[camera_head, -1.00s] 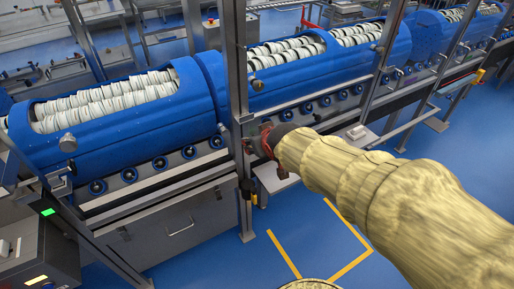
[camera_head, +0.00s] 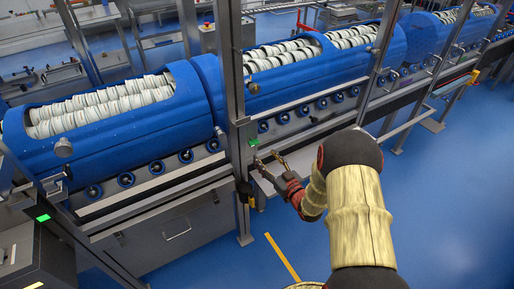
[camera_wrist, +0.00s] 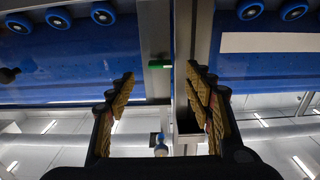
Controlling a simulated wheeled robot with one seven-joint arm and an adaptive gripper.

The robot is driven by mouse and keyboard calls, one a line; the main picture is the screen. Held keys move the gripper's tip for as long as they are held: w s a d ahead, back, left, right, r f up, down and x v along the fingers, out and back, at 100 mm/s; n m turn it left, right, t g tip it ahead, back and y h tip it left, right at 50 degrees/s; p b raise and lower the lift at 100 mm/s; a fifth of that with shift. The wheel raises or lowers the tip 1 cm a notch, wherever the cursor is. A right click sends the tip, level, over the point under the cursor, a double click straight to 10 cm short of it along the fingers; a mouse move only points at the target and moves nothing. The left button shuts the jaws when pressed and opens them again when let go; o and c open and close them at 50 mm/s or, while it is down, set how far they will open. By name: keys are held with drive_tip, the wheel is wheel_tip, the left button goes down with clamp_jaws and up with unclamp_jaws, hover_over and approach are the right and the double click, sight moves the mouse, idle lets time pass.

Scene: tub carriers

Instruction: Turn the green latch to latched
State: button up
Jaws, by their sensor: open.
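The green latch (camera_head: 253,142) is a small green piece on the grey metal upright beside the blue tubs. In the wrist view the green latch (camera_wrist: 159,65) lies between the two fingertips, with its green face sideways on the metal frame. I cannot tell its exact turn. My gripper (camera_head: 268,160) is open just right of and below the latch, with its fingers pointing at the post. In the wrist view my gripper (camera_wrist: 160,78) has its fingers wide apart on either side of the latch, and nothing is held. A gap between fingers and latch is hard to judge.
The metal upright (camera_head: 236,90) stands at the latch. Blue tubs (camera_head: 130,125) with white rolls sit on rollers behind the frame. A horizontal rail (camera_head: 300,103) runs right from the upright. Open blue floor (camera_head: 440,220) lies to the right.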

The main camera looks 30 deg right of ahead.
sight(253, 142)
drive_tip(key=w+b, duration=0.2)
drive_tip(key=w, duration=0.5)
drive_tip(key=shift+w, duration=0.3)
drive_tip(key=shift+a+r, duration=0.1)
drive_tip(key=c, duration=1.1)
drive_tip(key=shift+c, duration=0.3)
